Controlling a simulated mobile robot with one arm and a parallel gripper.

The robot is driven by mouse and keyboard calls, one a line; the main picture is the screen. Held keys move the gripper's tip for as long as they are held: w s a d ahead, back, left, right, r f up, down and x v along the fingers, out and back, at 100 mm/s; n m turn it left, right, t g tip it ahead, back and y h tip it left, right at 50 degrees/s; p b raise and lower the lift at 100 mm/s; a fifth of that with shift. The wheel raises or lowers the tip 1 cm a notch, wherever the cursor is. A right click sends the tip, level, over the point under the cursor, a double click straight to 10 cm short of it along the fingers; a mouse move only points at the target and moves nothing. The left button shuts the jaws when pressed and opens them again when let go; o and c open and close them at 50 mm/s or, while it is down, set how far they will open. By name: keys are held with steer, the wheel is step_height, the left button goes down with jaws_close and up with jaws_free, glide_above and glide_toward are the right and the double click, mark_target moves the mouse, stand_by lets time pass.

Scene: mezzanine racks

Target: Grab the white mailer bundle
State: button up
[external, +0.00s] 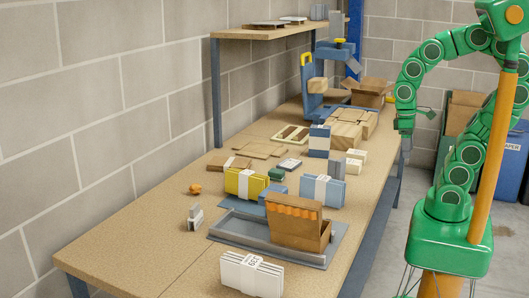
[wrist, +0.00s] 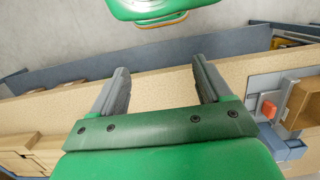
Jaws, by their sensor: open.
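The white mailer bundle (external: 250,275) stands on edge at the near end of the table, with a printed white band around its middle. It is not visible in the wrist view. My gripper (external: 407,128) hangs off the right side of the table in the external view, far behind and to the right of the bundle. In the wrist view my gripper (wrist: 160,68) shows two grey fingers spread apart with nothing between them.
A grey tray (external: 232,241) with an open brown box (external: 299,226) sits just behind the bundle. Yellow (external: 244,184) and blue-grey (external: 322,190) bundles stand farther back. The table's left front is mostly clear. A shelf (external: 270,31) overhangs the far part.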

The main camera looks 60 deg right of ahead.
steer(key=w+a+r+m+t+y, duration=0.1)
steer(key=w+a+r, duration=0.3)
steer(key=w+a, duration=0.45)
steer(key=w+a+r+m+t+y, duration=0.1)
steer(key=w+a+r+m, duration=0.15)
steer(key=w+a, duration=0.6)
steer(key=w+a+r+t+y, duration=0.1)
steer(key=w+a+r, duration=0.3)
steer(key=a, duration=0.8)
steer(key=a+r+t, duration=0.2)
steer(key=a, duration=1.4)
steer(key=s+a+f+t, duration=0.1)
steer(key=s+a, duration=0.3)
steer(key=a, duration=0.6)
steer(key=s+a+f, duration=0.1)
steer(key=s+a, duration=0.3)
steer(key=a, duration=0.5)
steer(key=n+t+h, duration=0.3)
steer(key=n+t, duration=0.1)
steer(key=t, duration=0.5)
glide_toward(267, 265)
steer(key=x, duration=0.4)
steer(key=shift+m, duration=0.25)
steer(key=shift+x, duration=3.55)
